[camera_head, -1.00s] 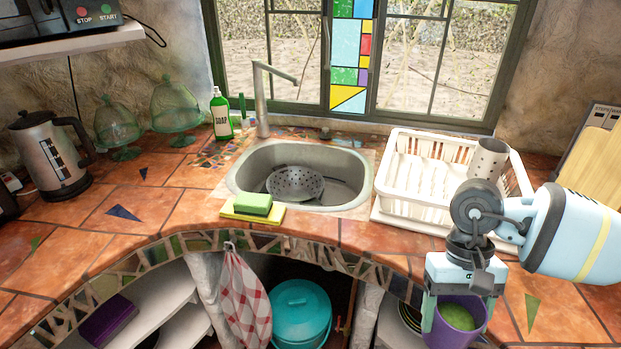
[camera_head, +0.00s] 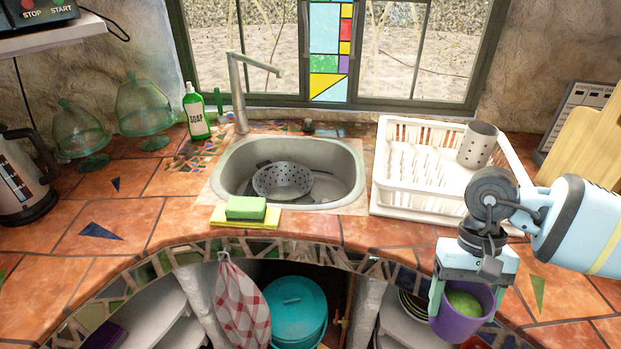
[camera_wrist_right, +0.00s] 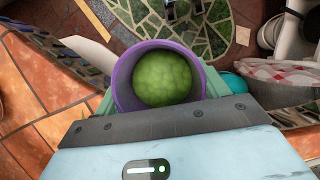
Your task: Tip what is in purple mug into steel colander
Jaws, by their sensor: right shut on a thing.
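The purple mug (camera_head: 458,325) is held in front of the counter's front edge at the right, roughly upright. A round green thing (camera_head: 463,303) lies in it; the right wrist view shows it as a bumpy green ball (camera_wrist_right: 163,79) inside the mug's purple rim (camera_wrist_right: 122,88). My right gripper (camera_head: 465,298) is shut on the mug. The steel colander (camera_head: 283,180), grey with holes, sits in the sink basin, to the left of and beyond the mug. My left gripper is not in view.
The sink (camera_head: 348,172) is set in the tiled counter. A white dish rack (camera_head: 405,208) with a steel holder (camera_head: 478,145) stands right of it. A sponge (camera_head: 246,208) on a yellow cloth lies at its front edge. A tap (camera_head: 238,95) rises behind.

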